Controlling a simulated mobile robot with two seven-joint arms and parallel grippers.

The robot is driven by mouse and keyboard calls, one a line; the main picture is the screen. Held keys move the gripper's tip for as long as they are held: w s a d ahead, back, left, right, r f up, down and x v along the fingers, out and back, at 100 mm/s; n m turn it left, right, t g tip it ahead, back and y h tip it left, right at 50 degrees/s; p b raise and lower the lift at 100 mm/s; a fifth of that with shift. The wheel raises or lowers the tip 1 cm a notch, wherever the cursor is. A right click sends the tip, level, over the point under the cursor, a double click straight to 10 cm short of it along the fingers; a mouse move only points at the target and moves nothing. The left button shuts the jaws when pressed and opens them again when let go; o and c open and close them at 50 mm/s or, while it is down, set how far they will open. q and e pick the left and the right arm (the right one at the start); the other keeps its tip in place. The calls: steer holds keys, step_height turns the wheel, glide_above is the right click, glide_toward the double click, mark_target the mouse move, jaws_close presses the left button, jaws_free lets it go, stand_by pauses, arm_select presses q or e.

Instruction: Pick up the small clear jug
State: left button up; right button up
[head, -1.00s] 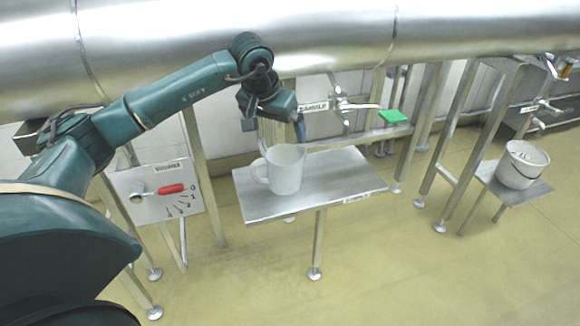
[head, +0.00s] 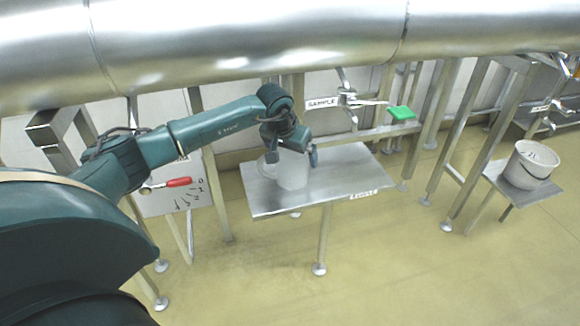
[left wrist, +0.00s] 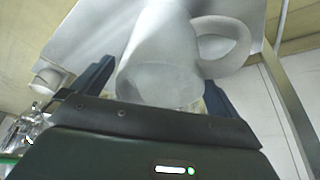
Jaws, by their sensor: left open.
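The small clear jug (head: 293,174) is a translucent whitish jug standing upright on the small metal shelf (head: 345,180). Its handle is on the left in the head view. In the left wrist view the jug (left wrist: 160,55) fills the middle, with its handle to the right. My left gripper (head: 291,154) is at the jug's upper part and hides some of it. Its blue fingers (left wrist: 157,80) are open, one on each side of the jug. I cannot tell whether either finger touches it. My right gripper is not in view.
A large metal pipe (head: 250,38) runs above. A panel with a red handle (head: 178,182) is at the left. A white bucket (head: 528,165) stands on another shelf.

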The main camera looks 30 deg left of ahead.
arm_select(q)
steer(key=shift+c, duration=0.2)
steer(key=c, duration=1.1)
steer(key=shift+r, duration=0.15)
